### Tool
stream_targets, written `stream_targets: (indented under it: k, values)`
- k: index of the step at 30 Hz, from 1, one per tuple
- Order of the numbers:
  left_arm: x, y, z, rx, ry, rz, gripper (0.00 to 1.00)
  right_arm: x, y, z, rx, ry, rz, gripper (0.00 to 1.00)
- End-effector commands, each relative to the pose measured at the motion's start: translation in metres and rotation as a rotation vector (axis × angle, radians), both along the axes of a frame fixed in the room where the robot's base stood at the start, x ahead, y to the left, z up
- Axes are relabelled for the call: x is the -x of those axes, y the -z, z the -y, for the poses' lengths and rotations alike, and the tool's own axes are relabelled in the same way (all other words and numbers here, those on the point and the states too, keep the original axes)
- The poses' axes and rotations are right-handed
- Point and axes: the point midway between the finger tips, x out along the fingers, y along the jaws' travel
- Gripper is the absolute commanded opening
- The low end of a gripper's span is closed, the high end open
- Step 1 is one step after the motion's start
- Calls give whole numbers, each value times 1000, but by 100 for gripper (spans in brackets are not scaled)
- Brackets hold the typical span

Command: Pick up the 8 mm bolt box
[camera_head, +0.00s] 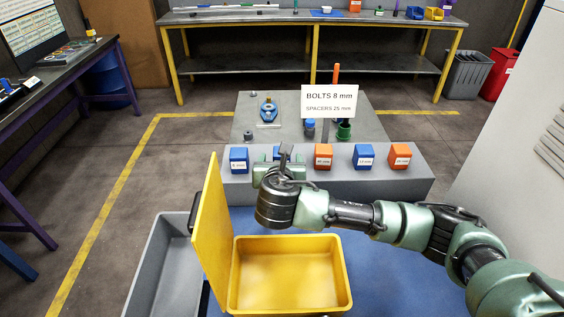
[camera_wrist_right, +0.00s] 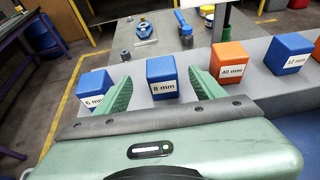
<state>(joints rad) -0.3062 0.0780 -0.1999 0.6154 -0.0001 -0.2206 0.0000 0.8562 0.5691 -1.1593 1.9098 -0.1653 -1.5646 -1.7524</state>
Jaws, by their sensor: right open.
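The 8 mm bolt box is a blue box (camera_wrist_right: 162,78) with a white "8 mm" label. In the right wrist view it stands between the two green fingers of my right gripper (camera_wrist_right: 160,82), which is open. The box does not look gripped. In the head view the right gripper (camera_head: 282,158) hides most of this box, and only a bit of blue shows. My left gripper is not in view.
A blue 6 mm box (camera_head: 238,160) stands left of it on the grey ledge (camera_head: 300,190). An orange 40 mm box (camera_head: 323,155), a blue box (camera_head: 364,155) and another orange box (camera_head: 400,155) stand right. A sign (camera_head: 329,101) rises behind. An open yellow case (camera_head: 290,307) lies in front.

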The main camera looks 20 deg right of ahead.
Motion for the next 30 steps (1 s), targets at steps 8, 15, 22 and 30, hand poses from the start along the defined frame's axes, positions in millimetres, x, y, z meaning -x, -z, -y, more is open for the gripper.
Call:
stream_targets:
  k: [8,15,22,30]
  values:
    - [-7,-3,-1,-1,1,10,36,-25,10,10,1,3,0,69]
    - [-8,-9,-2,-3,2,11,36,-56,20,21,0,2,0,69]
    - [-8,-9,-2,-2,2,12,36,-68,27,25,-2,-1,-1,69]
    - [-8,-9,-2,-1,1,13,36,-67,27,25,-1,0,-1,33]
